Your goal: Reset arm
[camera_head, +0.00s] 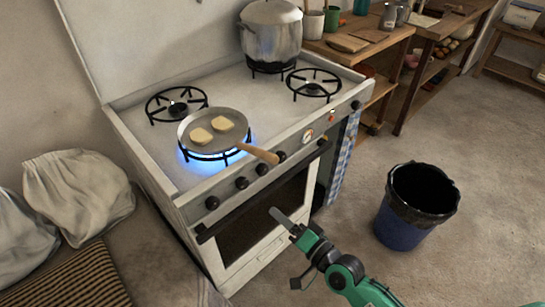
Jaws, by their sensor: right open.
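My right gripper (289,249) is in front of the oven, at the bottom middle of the head view. Its fingers are spread apart with nothing between them. The green arm behind it comes in from the bottom right. My left gripper is not in view. A frying pan (190,137) with a wooden handle (258,154) sits on the front left burner. The burner has a blue flame under the pan.
The white stove (262,106) has a large metal pot (270,32) at the back. An oven door handle (262,190) runs along its front, near the gripper. A blue bin (397,229) with a black liner stands at right. White sacks (80,194) lie at left. The floor right of the bin is clear.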

